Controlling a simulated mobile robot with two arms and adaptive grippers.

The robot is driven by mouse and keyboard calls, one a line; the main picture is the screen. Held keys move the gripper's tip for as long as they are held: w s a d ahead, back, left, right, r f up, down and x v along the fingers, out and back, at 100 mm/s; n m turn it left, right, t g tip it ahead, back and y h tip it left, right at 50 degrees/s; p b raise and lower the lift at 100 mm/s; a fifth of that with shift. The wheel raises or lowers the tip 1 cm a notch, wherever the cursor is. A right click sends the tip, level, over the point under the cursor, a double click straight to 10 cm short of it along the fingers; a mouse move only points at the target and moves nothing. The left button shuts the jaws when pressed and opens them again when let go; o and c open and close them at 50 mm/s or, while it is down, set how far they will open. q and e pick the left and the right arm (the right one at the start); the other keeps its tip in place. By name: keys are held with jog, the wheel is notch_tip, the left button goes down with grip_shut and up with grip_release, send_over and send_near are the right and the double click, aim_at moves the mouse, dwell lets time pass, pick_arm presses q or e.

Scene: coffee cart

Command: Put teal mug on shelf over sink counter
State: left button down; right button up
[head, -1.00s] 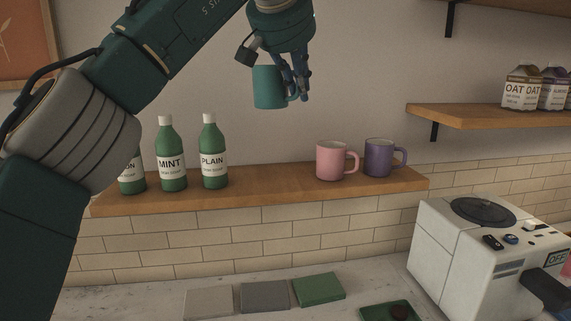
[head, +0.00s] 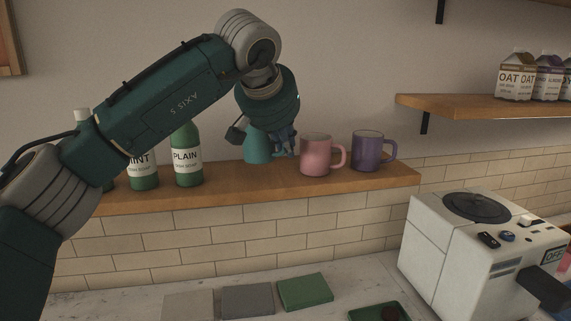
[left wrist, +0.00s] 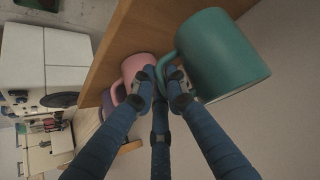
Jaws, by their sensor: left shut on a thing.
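The teal mug (head: 257,147) is at the wooden shelf (head: 240,186), left of the pink mug (head: 316,156). My left gripper (head: 285,143) is shut on the teal mug's handle side, between the teal and pink mugs. The left wrist view shows the teal mug (left wrist: 222,55) upper right with the blue fingers (left wrist: 166,85) at its handle. It is upright or nearly so; I cannot tell whether its base touches the shelf. The pink mug also shows in the left wrist view (left wrist: 135,68), close to the fingers. My right gripper is not in view.
A purple mug (head: 367,152) stands right of the pink one. Green soap bottles (head: 187,157) stand on the shelf's left. A higher shelf (head: 450,108) holds cartons. A white coffee machine (head: 450,250) and folded cloths (head: 305,291) are on the counter below.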

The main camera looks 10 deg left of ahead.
pick_arm(q)
jog(key=shift+s+f, duration=0.15)
jog(key=shift+s, duration=0.05)
notch_tip(320, 180, down, 3)
jog(key=shift+d+f, duration=0.1)
jog(key=shift+w+f, duration=0.15)
jog(key=shift+f, duration=0.25)
jog(key=c, duration=1.7)
grip_release()
jog(key=shift+s, duration=0.2)
jog(key=shift+c, duration=0.2)
jog(key=shift+r, duration=0.2)
jog(key=b+v, duration=0.3)
jog(key=v, duration=0.8)
jog(key=shift+s+r, duration=0.2)
jog(key=shift+s, duration=0.15)
